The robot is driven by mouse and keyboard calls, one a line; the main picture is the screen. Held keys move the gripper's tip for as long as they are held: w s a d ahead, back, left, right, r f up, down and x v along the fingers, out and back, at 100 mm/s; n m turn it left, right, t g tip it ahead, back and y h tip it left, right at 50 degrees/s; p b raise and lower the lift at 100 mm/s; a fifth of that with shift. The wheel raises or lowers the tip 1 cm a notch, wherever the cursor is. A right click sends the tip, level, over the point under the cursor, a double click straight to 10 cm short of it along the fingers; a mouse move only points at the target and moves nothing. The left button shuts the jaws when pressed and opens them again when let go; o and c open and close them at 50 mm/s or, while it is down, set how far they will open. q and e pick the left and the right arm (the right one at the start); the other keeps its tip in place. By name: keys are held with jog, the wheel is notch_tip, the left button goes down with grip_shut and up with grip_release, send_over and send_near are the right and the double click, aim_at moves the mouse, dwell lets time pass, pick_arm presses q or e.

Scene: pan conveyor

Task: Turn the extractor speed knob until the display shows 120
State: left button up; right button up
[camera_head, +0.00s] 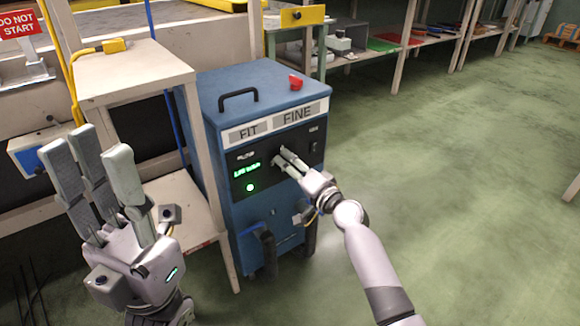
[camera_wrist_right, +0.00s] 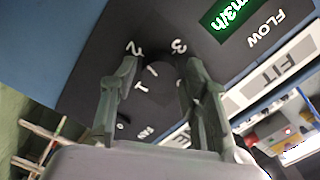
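The blue extractor (camera_head: 275,105) stands upright with a black control panel on its front. Its green-lit display (camera_head: 247,171) is too small to read in the head view. In the right wrist view only the "m3/h" end of the display (camera_wrist_right: 233,17) shows, so the number is out of frame. The dark round knob (camera_wrist_right: 162,82) has numbers around it, with 2 and 3 readable. My right gripper (camera_head: 284,156) is at the panel, its fingers apart on either side of the knob; firm contact is not visible. My left gripper (camera_head: 92,152) is open and empty, away from the extractor.
A green light (camera_head: 250,188) glows below the display. A red button (camera_head: 296,82) and a black handle (camera_head: 238,97) are on the extractor's top. A pale wooden stand (camera_head: 130,75) is close on the left. Open green floor (camera_head: 450,170) lies right.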

jog(key=shift+o, duration=0.8)
jog(key=v, duration=1.2)
